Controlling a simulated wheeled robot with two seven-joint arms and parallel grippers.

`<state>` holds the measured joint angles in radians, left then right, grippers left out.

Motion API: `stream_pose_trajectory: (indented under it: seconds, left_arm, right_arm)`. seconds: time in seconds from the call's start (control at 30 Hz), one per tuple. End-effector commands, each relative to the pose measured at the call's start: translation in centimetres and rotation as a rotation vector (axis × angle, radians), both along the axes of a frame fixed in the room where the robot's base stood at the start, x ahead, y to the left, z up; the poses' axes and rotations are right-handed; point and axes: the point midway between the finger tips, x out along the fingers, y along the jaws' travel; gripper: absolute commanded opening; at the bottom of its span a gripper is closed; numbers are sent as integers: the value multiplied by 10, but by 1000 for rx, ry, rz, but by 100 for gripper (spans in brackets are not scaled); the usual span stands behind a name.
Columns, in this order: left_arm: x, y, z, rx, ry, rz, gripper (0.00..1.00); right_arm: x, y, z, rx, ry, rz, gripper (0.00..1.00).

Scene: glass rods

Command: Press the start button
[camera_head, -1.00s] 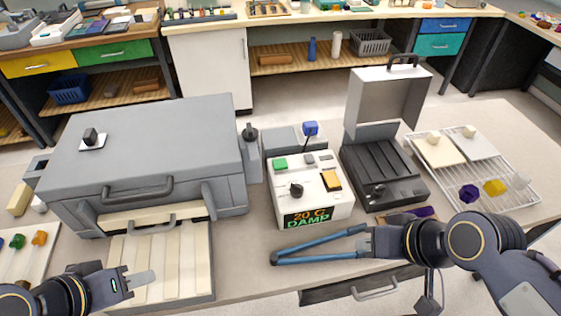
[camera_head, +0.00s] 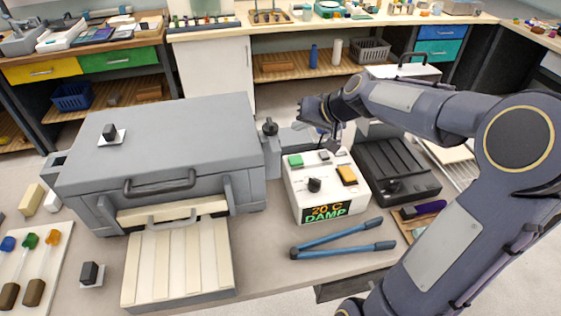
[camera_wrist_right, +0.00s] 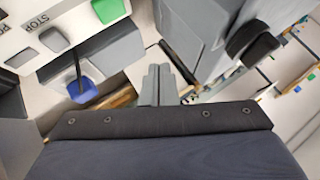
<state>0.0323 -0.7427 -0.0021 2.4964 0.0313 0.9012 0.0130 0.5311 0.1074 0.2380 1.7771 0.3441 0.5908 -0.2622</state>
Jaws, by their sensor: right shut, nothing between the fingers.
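A white control box (camera_head: 318,192) stands on the bench in the head view, with a lit display reading "20 C DAMP". On its top are a green button (camera_head: 296,161), a black knob (camera_head: 315,185) and an orange-yellow switch (camera_head: 347,175). In the right wrist view, the green button (camera_wrist_right: 108,10) is at the upper left, near a grey button (camera_wrist_right: 54,39) labelled STOP. My right gripper (camera_wrist_right: 158,74) is shut and empty, behind the control box and apart from the green button. My left gripper is out of view.
A large grey furnace-like box (camera_head: 165,150) fills the left of the bench. Blue tongs (camera_head: 340,240) lie in front of the control box. A black slotted case (camera_head: 390,168) stands to its right. A blue switch (camera_wrist_right: 82,91) shows in the wrist view.

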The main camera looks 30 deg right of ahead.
Motion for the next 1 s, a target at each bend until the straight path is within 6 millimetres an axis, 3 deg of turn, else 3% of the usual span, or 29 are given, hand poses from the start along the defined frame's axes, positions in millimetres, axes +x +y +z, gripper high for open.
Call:
stream_pose_trajectory:
  seconds: [0.53, 1.0]
  left_arm:
    - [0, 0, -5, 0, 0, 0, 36]
    - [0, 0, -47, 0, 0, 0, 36]
  right_arm:
    - [1, -1, -7, 3, 0, -2, 0]
    - [1, -1, -67, 4, 1, -2, 0]
